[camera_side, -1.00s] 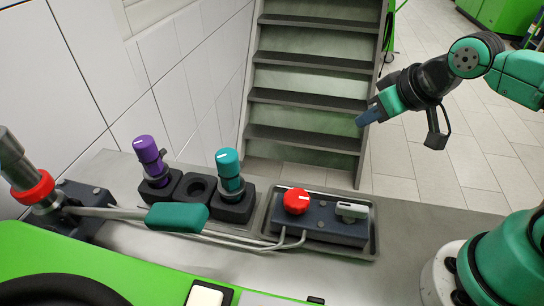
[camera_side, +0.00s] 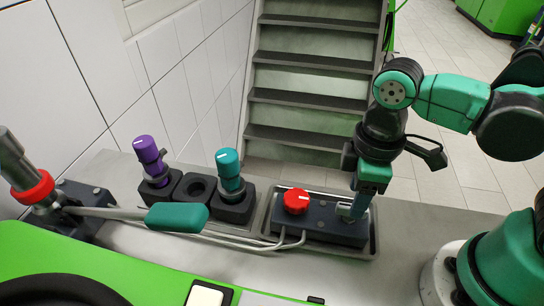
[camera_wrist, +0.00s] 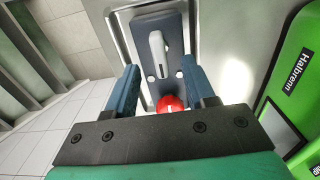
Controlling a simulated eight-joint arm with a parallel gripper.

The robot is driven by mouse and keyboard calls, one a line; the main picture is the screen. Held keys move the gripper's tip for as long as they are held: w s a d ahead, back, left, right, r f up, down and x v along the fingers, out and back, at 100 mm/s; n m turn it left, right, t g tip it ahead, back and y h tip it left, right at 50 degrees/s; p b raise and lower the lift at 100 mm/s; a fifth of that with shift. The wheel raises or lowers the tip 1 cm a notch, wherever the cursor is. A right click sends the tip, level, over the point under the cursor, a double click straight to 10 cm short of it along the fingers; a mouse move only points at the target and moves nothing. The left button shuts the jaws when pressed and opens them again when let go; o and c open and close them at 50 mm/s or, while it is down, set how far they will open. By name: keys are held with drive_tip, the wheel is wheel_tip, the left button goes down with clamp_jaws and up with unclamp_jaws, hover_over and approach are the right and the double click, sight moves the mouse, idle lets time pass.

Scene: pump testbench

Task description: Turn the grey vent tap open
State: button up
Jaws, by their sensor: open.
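The grey vent tap (camera_side: 344,210) sits at the right end of a dark block (camera_side: 325,232), beside a red knob (camera_side: 296,201). In the wrist view the tap's lever (camera_wrist: 158,54) shows as a light grey bar, lengthwise in the picture, ahead of the fingertips and between their lines. My gripper (camera_side: 358,204) points down over the tap, and a finger covers part of it in the side view. I cannot tell whether a finger touches the tap.
The block lies in a shallow metal tray (camera_side: 375,243) on the bench. The red knob (camera_wrist: 168,103) is close to the fingers. To the left stand a teal-capped cylinder (camera_side: 229,172), a purple one (camera_side: 151,160) and a green-handled lever (camera_side: 177,217). Stairs (camera_side: 308,100) rise behind.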

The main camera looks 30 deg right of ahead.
drive_tip(key=shift+f, duration=1.4)
clamp_jaws()
